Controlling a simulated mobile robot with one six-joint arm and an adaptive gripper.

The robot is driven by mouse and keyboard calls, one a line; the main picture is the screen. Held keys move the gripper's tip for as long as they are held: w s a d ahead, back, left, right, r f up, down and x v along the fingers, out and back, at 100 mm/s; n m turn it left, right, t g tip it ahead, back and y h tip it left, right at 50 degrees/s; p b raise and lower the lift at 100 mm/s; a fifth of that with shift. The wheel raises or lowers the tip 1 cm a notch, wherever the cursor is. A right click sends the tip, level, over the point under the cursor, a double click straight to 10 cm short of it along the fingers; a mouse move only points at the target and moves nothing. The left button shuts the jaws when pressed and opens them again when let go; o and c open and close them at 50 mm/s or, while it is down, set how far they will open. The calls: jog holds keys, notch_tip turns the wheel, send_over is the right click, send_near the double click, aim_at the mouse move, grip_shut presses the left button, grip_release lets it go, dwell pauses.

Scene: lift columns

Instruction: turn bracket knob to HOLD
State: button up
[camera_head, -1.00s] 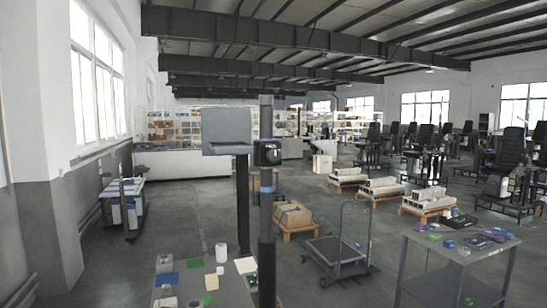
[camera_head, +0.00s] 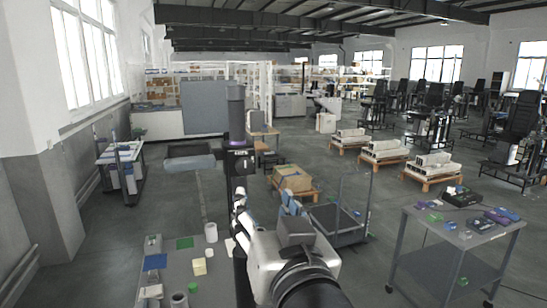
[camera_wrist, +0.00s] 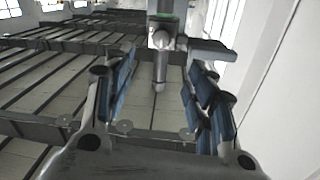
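A dark upright column (camera_head: 236,105) stands at centre in the head view, with a dark collar (camera_head: 238,160) around it. In the wrist view a grey bracket (camera_wrist: 189,43) shows at the top centre. A rounded grey knob or lever (camera_wrist: 160,72) hangs from it, lined up between my fingers. My gripper (camera_wrist: 160,90) is open and empty, its blue pads apart on either side of the lever; I see no contact, and depth is unclear. In the head view my gripper (camera_head: 265,203) is raised just right of the column. No HOLD mark is readable.
A grey table (camera_head: 215,268) with a white cup, cards and small parts lies below, left of my arm. A cart (camera_head: 338,222) stands right behind my arm. Another table (camera_head: 460,235) with small parts stands at right. Pallets (camera_head: 433,181) stand beyond.

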aim_at(245, 169)
jog(key=b+x, duration=0.1)
jog(key=x, duration=0.4)
jog(key=b+x, duration=0.1)
jog(key=x, duration=0.5)
jog(key=b+x, duration=0.1)
jog(key=x, duration=0.5)
jog(key=shift+a+b, duration=0.25)
jog(key=shift+b, duration=0.05)
jog(key=shift+s, duration=0.1)
jog(key=c, duration=1.1)
